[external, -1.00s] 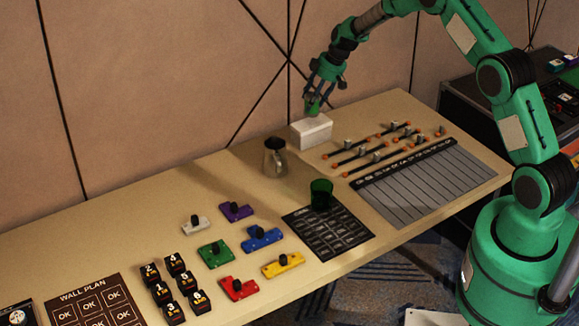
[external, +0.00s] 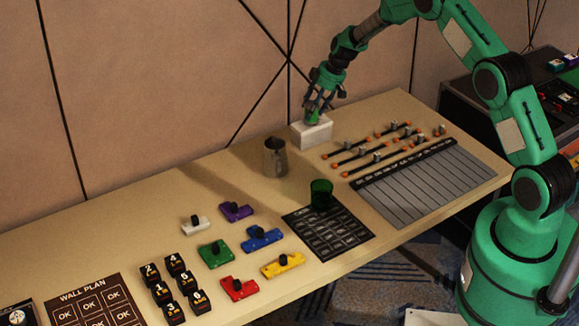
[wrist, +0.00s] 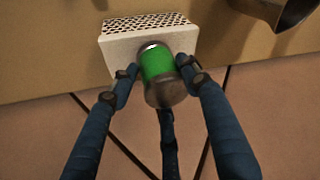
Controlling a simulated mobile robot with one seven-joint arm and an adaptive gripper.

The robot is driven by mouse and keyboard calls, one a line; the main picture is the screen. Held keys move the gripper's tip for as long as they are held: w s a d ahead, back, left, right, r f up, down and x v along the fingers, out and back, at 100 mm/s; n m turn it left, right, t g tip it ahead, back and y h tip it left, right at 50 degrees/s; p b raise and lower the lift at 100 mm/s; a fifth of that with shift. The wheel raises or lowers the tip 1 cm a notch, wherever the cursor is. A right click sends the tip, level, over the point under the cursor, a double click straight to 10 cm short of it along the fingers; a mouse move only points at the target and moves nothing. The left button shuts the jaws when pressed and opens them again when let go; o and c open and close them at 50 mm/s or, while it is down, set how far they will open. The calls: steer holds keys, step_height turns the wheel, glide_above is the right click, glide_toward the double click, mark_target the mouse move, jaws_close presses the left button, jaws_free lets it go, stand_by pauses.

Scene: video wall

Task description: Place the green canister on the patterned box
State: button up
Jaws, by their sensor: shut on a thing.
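The green canister (wrist: 157,64) has a bright green body and grey ends. My gripper (external: 316,104) is shut on it, with fingers on both sides of it in the wrist view (wrist: 152,84). In the external view the canister (external: 312,117) is at the top of the pale box (external: 315,134), partly hidden by the fingers. The box (wrist: 117,48) shows a plain pale face and a dark-and-white patterned face in the wrist view. I cannot tell whether the canister touches the box.
A metal jug (external: 275,158) stands left of the box. A dark green cup (external: 321,195) stands on a black printed sheet (external: 331,235). Sliders (external: 365,160) lie right of the box. Coloured knob blocks (external: 240,285) fill the left front. The wall is close behind.

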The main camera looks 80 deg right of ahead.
steer(key=shift+f, duration=0.15)
steer(key=o, duration=1.3)
steer(key=shift+c, duration=0.2)
steer(key=shift+r, duration=0.2)
steer(key=shift+s+r, duration=0.15)
steer(key=shift+r, duration=0.4)
steer(key=p+v, duration=0.1)
steer(key=v, duration=0.9)
steer(key=shift+s+r, duration=0.25)
steer(key=shift+r, duration=0.1)
steer(key=shift+r, duration=0.1)
